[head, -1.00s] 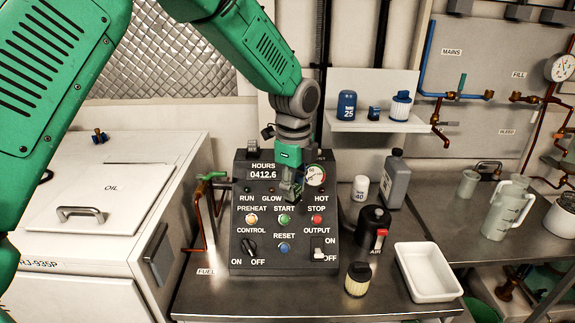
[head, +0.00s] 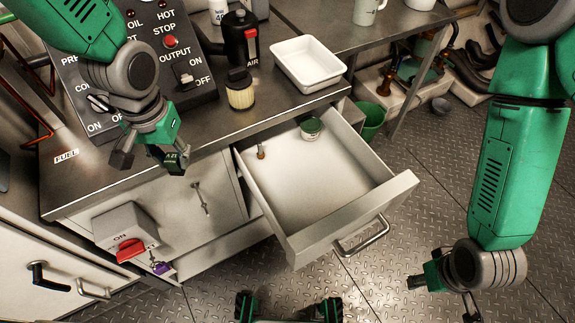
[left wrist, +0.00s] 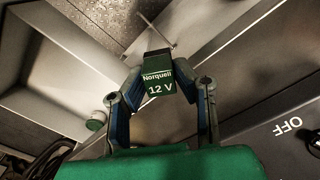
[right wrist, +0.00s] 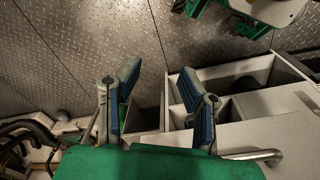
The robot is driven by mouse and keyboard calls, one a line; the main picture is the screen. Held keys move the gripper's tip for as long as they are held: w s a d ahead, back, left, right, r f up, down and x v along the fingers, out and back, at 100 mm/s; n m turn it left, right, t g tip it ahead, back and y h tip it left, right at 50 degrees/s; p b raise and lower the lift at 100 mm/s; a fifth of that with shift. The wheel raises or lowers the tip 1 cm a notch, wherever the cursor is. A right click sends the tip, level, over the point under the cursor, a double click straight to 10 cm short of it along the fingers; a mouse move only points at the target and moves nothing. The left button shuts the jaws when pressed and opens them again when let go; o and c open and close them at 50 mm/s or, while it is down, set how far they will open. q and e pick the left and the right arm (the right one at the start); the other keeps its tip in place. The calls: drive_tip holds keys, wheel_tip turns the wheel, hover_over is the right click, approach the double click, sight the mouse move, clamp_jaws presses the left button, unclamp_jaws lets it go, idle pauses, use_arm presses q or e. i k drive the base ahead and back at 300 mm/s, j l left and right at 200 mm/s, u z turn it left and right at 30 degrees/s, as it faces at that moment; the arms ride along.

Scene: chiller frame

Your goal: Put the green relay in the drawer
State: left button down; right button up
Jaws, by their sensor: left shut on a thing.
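The green relay (left wrist: 158,83), marked "Norquell 12 V", is held between the fingers of my left gripper (left wrist: 160,100). In the head view the relay (head: 172,158) hangs above the front edge of the counter, left of the drawer. The drawer (head: 300,240) is pulled open below the counter; a green-topped tin (head: 311,128) and a small brown-tipped item (head: 261,152) lie toward its back. My left gripper (head: 150,157) is shut on the relay. My right gripper (right wrist: 160,95) is open and empty; in the head view it is low at the right, beyond the drawer's handle.
On the counter stand the control panel (head: 150,55), a filter (head: 240,90), a black canister (head: 241,38) and a white tray (head: 307,62). A red-handled switch box (head: 127,228) juts from the cabinet front, left of the drawer. The drawer's front middle is clear.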

sight(314, 167)
drive_tip(key=j+z, duration=0.15)
drive_tip(key=z, duration=0.3)
drive_tip(key=j+z, duration=0.15)
drive_tip(key=z, duration=0.3)
drive_tip(key=i+z, duration=0.3)
drive_tip(key=i+j, duration=0.05)
drive_tip(key=i, duration=0.05)
